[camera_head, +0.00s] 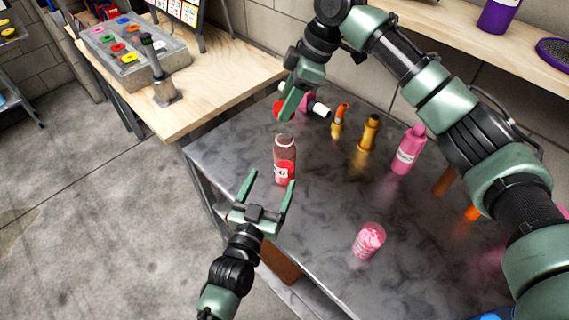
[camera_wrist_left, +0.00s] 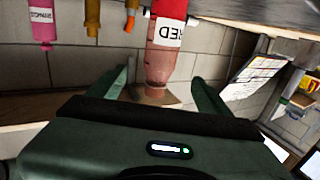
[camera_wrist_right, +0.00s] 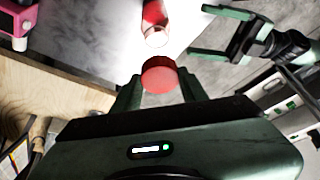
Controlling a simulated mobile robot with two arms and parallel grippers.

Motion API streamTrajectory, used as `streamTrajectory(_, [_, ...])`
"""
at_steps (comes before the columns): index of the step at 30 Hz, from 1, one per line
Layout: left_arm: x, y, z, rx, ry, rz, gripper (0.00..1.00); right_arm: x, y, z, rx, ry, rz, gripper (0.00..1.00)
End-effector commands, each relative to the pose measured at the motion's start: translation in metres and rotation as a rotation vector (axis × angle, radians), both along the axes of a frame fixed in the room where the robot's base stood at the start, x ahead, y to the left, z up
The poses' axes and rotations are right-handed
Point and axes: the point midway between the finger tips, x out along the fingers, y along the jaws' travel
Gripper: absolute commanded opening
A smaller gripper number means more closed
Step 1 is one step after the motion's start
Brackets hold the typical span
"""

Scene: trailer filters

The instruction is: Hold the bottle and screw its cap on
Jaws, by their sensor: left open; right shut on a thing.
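The right wrist view also shows the bottle (camera_wrist_right: 154,24).
A pink bottle (camera_head: 408,150), golden bottles (camera_head: 369,133) and a pink-filled clear container (camera_head: 369,241) stand on the grey table (camera_head: 320,205). A pink item with a dark end (camera_head: 318,108) is behind my right gripper. A wooden bench (camera_head: 215,78) carries a tray of coloured rings (camera_head: 145,72).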

Motion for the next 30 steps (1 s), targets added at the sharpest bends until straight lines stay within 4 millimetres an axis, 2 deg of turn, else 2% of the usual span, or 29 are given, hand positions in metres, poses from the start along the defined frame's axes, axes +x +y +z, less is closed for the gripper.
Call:
streamTrajectory(12, [0.070, -0.023, 0.001, -0.002, -0.002, 0.000, 0.79, 0.000, 0.000, 0.000, 0.000, 0.000, 0.000, 0.06])
streamTrajectory(18, [0.097, -0.031, 0.001, 0.000, -0.001, 0.000, 0.79, 0.000, 0.000, 0.000, 0.000, 0.000, 0.000, 0.06])
streamTrajectory(24, [0.108, -0.035, 0.001, 0.000, -0.001, 0.000, 0.79, 0.000, 0.000, 0.000, 0.000, 0.000, 0.000, 0.06])
streamTrajectory(30, [0.109, -0.035, 0.000, 0.000, 0.000, 0.000, 0.79, 0.000, 0.000, 0.000, 0.000, 0.000, 0.000, 0.06])
